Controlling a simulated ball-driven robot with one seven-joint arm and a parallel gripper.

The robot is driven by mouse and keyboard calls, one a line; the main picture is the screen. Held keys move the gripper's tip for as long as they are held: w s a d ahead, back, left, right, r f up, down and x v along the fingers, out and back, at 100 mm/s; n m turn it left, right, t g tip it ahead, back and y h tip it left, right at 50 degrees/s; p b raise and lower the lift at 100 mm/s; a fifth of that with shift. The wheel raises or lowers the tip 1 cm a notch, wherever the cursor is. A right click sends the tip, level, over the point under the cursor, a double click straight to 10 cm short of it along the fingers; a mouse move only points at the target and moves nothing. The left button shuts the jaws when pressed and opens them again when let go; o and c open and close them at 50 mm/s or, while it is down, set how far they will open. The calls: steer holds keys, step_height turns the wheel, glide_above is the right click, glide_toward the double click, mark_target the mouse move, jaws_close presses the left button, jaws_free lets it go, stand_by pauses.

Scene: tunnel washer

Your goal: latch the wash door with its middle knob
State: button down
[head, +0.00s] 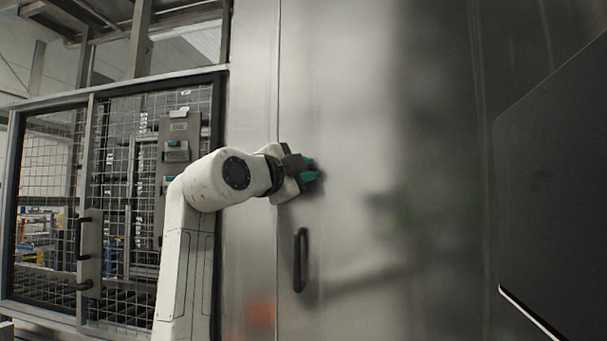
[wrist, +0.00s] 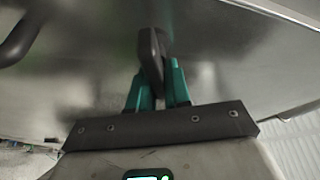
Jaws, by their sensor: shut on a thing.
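The wash door (head: 360,110) is a large brushed-steel panel, with a thin vertical seam at its left edge. It looks level with the steel beside it in the head view. My gripper (head: 309,171) is at the door face near that seam, with its teal fingers against the door. In the wrist view my gripper (wrist: 157,90) is shut on a dark, flat-sided knob (wrist: 151,58), which stands between the two teal fingers. In the head view the knob is mostly hidden by my gripper. Whether the latch is engaged cannot be seen.
A black bar handle (head: 300,260) is on the door below my gripper, and a dark handle (wrist: 19,40) shows in the wrist view. A mesh gate (head: 50,190) with a grey box (head: 178,140) stands left. A dark panel (head: 555,190) juts in at right.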

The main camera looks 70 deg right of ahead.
steer(key=shift+f+m+y, duration=0.2)
steer(key=shift+m+y, duration=0.25)
steer(key=shift+m, duration=0.65)
steer(key=shift+f+m+y, duration=0.2)
steer(key=shift+m+y, duration=0.25)
steer(key=shift+m, duration=0.65)
steer(key=c, duration=1.2)
jaws_free()
steer(key=shift+p, duration=0.3)
steer(key=shift+o, duration=0.2)
steer(key=b+v, duration=0.1)
steer(key=v, duration=0.9)
steer(key=shift+w+a+b, duration=0.15)
steer(key=shift+a+b, duration=0.15)
steer(key=shift+a, duration=0.05)
